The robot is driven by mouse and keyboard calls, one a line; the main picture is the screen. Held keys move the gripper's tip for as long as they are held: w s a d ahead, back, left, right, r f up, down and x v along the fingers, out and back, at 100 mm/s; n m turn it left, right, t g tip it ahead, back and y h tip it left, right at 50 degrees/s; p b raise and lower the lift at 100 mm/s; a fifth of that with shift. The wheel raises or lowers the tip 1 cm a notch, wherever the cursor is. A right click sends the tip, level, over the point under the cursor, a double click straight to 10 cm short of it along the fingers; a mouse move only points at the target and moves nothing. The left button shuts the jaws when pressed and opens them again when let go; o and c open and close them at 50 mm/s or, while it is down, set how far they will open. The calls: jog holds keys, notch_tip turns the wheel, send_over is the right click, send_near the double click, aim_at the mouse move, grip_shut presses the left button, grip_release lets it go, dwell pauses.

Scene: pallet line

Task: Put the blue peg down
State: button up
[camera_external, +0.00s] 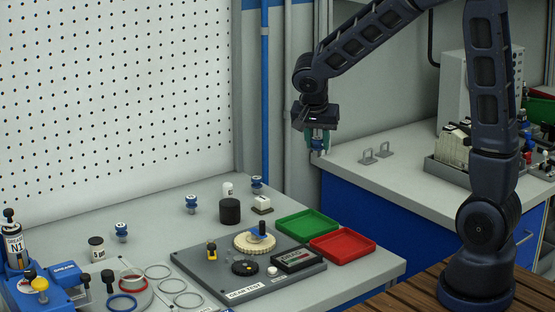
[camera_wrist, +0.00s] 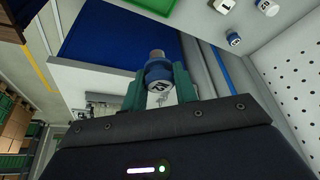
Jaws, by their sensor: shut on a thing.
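My gripper (camera_external: 318,137) hangs from the arm at upper centre, high above the bench. Its green fingers are shut on a blue peg (camera_external: 317,145). In the wrist view the peg (camera_wrist: 157,73) sits between the two fingers, its grey round end pointing away from the gripper and a white marked face towards me. The peg touches no surface. Similar blue pegs with white tops stand on the grey bench: one near the back (camera_external: 257,183), one left of it (camera_external: 190,203) and one farther left (camera_external: 121,231).
The grey bench (camera_external: 150,205) holds a gear test board (camera_external: 195,268), a green tray (camera_external: 307,223), a red tray (camera_external: 342,245), a black cylinder (camera_external: 230,211) and several rings. A second counter (camera_external: 400,150) stands right of my gripper. A pegboard wall (camera_external: 110,90) rises behind.

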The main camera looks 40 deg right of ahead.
jog(key=shift+r, duration=0.4)
jog(key=shift+w+d, duration=0.1)
jog(key=shift+d, duration=0.1)
jog(key=w+d+f+m+g, duration=0.1)
jog(key=w+d+f+m, duration=0.15)
jog(key=d, duration=0.75)
jog(key=m+g, duration=0.4)
jog(key=m, duration=0.6)
send_over(427, 191)
jog(key=a, duration=0.2)
jog(key=shift+n+h, duration=0.25)
jog(key=shift+h, duration=0.05)
jog(key=f, duration=1.9)
jog(key=shift+w+d+f, duration=0.15)
jog(key=shift+w+f, duration=0.2)
jog(key=shift+f+t, duration=0.15)
jog(key=shift+t, duration=0.15)
jog(key=o, duration=1)
jog(key=shift+c, duration=0.2)
